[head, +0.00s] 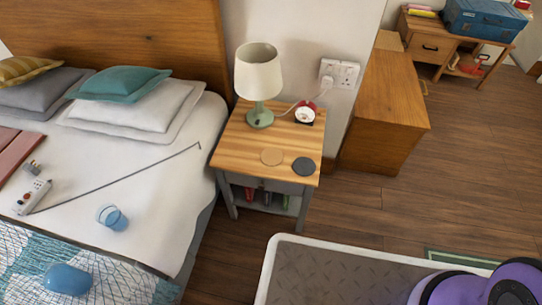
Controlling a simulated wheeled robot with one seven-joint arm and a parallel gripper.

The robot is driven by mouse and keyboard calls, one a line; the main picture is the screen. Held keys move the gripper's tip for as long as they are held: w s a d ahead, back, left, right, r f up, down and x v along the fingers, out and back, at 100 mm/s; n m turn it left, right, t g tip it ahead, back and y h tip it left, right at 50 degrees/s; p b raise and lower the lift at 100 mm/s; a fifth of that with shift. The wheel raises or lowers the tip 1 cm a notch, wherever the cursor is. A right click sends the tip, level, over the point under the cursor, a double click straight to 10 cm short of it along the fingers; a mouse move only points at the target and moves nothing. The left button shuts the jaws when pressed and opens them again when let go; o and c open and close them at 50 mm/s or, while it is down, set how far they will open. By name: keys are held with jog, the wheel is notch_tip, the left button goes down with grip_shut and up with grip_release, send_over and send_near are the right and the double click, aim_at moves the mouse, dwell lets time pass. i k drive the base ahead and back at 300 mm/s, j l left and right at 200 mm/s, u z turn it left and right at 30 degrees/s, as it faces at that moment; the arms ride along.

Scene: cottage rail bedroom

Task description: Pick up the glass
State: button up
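The glass (113,217) is a small clear blue tumbler on the white bedding, near the right side of the bed. It looks tilted or lying over, but I cannot tell for sure. Nothing touches it, and it is in full view. Part of my arm shows at the bottom right, but my gripper is out of the picture.
The bed (158,218) also holds a power strip (33,197), a long thin dark rod (118,181) and a rounded blue object (68,279). A nightstand (232,150) with a lamp (259,82), red clock (305,113) and two coasters stands beside it. Wooden floor (350,212) is clear.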

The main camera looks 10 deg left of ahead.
aim_at(107, 215)
jog(key=u, duration=2.25)
jog(key=i+j+u, duration=0.6)
